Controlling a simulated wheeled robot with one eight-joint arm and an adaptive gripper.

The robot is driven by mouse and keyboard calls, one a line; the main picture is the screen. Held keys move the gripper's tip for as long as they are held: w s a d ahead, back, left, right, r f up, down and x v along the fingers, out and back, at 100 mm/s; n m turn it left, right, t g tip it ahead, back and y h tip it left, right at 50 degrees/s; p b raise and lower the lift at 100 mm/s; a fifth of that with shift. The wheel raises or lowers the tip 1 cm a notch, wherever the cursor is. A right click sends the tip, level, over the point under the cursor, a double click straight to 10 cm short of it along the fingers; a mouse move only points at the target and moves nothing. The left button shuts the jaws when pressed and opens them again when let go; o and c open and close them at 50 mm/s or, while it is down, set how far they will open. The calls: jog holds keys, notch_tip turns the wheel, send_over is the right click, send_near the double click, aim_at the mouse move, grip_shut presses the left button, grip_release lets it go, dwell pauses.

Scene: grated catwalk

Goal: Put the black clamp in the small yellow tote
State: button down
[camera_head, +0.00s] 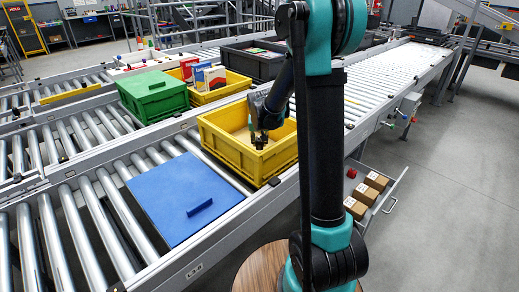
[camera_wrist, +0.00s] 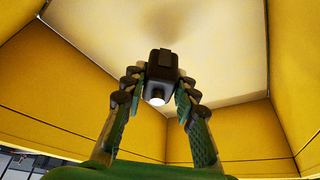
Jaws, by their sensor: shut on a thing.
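My gripper (camera_wrist: 160,95) is shut on the black clamp (camera_wrist: 162,68), which sits between the fingertips in the wrist view. The clamp is a dark blocky piece with a pale round end toward me. The small yellow tote (camera_head: 232,151) stands on the near roller conveyor, and my gripper (camera_head: 259,141) is at its opening in the head view. The tote's yellow walls (camera_wrist: 70,85) and pale bottom surround the clamp in the wrist view. The clamp's height above the bottom is hard to tell. In the head view the gripper and arm partly hide the tote.
A blue panel with a handle (camera_head: 180,193) lies in front of the tote. A green lidded crate (camera_head: 152,97), another yellow tote (camera_head: 228,87) with boxes and a dark grey crate (camera_head: 262,62) stand behind. An open drawer (camera_head: 389,190) with small boxes is at right.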

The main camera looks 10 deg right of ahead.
aim_at(260, 149)
jog(key=shift+f, duration=1.95)
jog(key=c, duration=1.2)
grip_release()
jog(key=shift+f, duration=0.1)
jog(key=v, duration=1.2)
